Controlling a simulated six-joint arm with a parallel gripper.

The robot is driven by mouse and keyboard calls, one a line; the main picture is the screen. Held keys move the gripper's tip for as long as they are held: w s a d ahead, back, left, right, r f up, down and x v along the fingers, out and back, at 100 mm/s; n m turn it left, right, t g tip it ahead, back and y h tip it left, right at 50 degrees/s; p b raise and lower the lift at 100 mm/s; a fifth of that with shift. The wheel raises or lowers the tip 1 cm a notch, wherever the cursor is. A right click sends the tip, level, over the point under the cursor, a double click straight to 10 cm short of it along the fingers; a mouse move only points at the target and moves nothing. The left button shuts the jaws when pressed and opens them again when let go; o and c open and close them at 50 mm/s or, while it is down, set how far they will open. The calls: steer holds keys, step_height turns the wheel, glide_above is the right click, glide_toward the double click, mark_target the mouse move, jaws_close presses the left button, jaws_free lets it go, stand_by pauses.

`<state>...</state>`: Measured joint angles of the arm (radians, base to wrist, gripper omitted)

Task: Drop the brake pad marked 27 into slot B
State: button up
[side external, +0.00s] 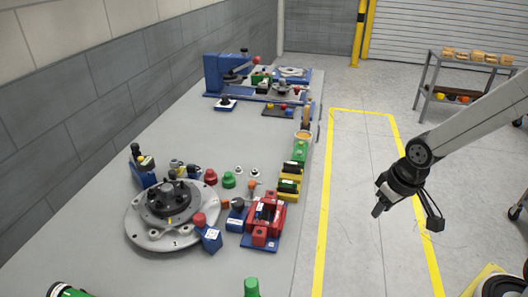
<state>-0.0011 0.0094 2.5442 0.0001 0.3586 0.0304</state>
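My gripper (379,207) is at the right, over the floor and clear of the bench. It points down and left; its fingers are too small and dark to tell open from shut, and I see nothing held. Dark and green block-like parts (289,186) stand in yellow holders near the bench's right edge. They may be brake pads, but their markings are too small to read. A red and blue fixture (265,221) with white labels stands in front of them. I cannot make out which part is 27 or where slot B is.
A round grey plate (141,229) with a dark hub sits on the grey bench (192,281). Red and green knobs and blue blocks stand around it. A blue press (222,72) is at the far end. A shelf cart (478,57) stands back right.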

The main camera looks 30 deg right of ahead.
steer(key=w+a+r+m+g, duration=0.1)
steer(key=w+a+m, duration=0.1)
steer(key=w+m, duration=1.15)
steer(key=m+g, duration=0.1)
steer(key=m, duration=1.1)
glide_toward(288, 182)
steer(key=shift+s+d+f+n, duration=0.15)
steer(key=shift+d+f+n, duration=0.05)
steer(key=shift+f+n, duration=0.05)
steer(key=shift+w+a+f+m+g, duration=0.1)
steer(key=shift+w+a+m+g, duration=0.2)
steer(key=shift+w+m, duration=0.35)
steer(key=shift+s, duration=0.15)
steer(key=shift+d+f, duration=0.1)
steer(key=shift+f, duration=0.05)
steer(key=shift+f, duration=3.85)
jaws_close()
